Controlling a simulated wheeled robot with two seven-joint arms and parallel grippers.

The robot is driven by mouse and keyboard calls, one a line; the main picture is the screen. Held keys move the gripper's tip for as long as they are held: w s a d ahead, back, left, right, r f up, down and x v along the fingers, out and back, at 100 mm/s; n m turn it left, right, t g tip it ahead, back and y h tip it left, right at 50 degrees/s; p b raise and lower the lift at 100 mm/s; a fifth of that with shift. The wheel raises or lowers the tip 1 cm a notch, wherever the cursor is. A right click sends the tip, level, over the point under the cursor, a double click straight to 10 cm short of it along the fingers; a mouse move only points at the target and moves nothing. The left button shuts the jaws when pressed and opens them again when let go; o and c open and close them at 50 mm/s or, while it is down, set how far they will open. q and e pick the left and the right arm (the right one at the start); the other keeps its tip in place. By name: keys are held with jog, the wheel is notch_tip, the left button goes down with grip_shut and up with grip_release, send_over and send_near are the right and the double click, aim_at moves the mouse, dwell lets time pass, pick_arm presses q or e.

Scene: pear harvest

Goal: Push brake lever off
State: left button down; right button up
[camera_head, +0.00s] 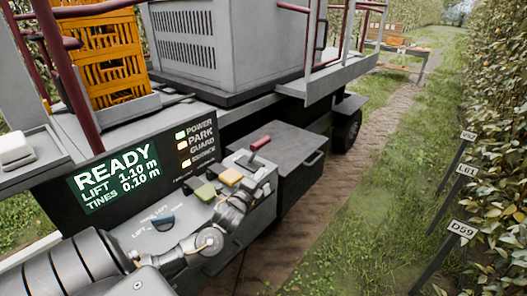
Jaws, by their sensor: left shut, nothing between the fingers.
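The lever (260,143), with a dark red grip on a thin stem, stands on the grey control console, in the middle of the view. It leans up to the right. My left gripper (262,180) comes in from the lower left over the console and is shut and empty. Its fingertips are just below the lever, near its base; I cannot tell whether they touch it. A green display (113,176) reads READY, LIFT 1.10 m, TINES 0.10 m. Lamps beside it are labelled POWER, PARK and GUARD; the lowest label is hard to read. My right gripper is out of view.
A grey box (302,165) stands right of the console. An orange crate (105,65) is behind. Grass and a dirt path are at right.

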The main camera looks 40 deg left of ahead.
aim_at(256, 153)
pick_arm(q)
jog(key=shift+r, duration=0.1)
jog(key=w+a+r+p, duration=0.1)
jog(key=w+a+p, duration=0.5)
jog(key=w, duration=0.3)
jog(key=shift+w+a+r, duration=0.15)
jog(key=shift+w+r, duration=0.15)
jog(key=shift+r, duration=0.05)
dwell(0.4)
